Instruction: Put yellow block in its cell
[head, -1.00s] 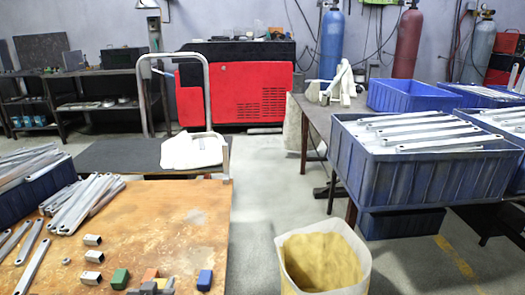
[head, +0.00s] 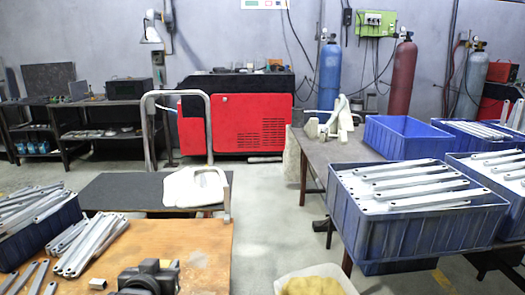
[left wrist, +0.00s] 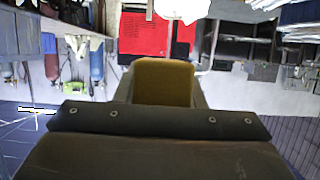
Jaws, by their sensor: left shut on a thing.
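My left gripper (head: 148,275) shows as a dark grey shape at the bottom of the head view, above the wooden table (head: 203,240). In the left wrist view the yellow block (left wrist: 163,82) sits between its fingers, and the gripper is shut on it. In the head view I cannot make out the yellow block; it is hidden by the gripper or below the picture. No cell for it shows in either view. My right gripper is not in view.
Metal brackets (head: 93,243) lie piled on the table's left, with a blue bin (head: 40,235) beside them. A small metal tube (head: 97,284) lies near the gripper. A blue crate of brackets (head: 400,225) stands at right, a white-lined container (head: 318,282) at the bottom.

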